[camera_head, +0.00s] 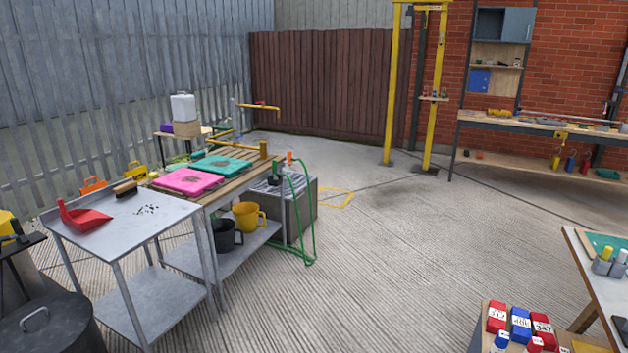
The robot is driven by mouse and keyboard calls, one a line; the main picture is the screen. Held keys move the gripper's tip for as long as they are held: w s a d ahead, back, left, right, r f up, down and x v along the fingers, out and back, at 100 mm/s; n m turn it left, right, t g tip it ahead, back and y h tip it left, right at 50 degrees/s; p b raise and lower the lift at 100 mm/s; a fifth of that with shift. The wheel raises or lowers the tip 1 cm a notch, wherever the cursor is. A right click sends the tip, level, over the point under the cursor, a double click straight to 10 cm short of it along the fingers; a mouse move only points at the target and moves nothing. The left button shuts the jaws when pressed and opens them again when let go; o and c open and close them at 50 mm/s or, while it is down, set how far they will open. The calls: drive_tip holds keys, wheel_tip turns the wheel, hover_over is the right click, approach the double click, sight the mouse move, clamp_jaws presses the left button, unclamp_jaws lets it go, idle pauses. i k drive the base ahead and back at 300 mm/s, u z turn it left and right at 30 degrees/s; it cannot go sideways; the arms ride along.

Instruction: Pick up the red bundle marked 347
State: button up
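A red bundle (544,327) with a white label that seems to read 347 sits at the bottom right, on a low wooden stand (484,326). A blue bundle (520,324) stands to its left, with a white label. Another red bundle (497,316) stands left of the blue one; its label is too small to read surely. The three stand close in a row. Small white-bodied bottles with blue and red tops partly hide their lower fronts. My gripper is not in view.
A white-topped table (594,280) with a green mat and markers stands at the right edge, beside the stand. A metal table (127,222) with a red dustpan (84,216) and brush is at left. The concrete floor (400,240) between is clear.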

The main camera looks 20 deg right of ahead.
sight(540, 328)
drive_tip(key=z, duration=0.25)
drive_tip(key=i, duration=0.95)
drive_tip(key=z, duration=0.4)
drive_tip(key=i, duration=0.8)
drive_tip(key=z, duration=0.35)
drive_tip(key=i, duration=0.8)
drive_tip(key=z, duration=0.4)
drive_tip(key=i, duration=1.15)
drive_tip(key=z, duration=0.2)
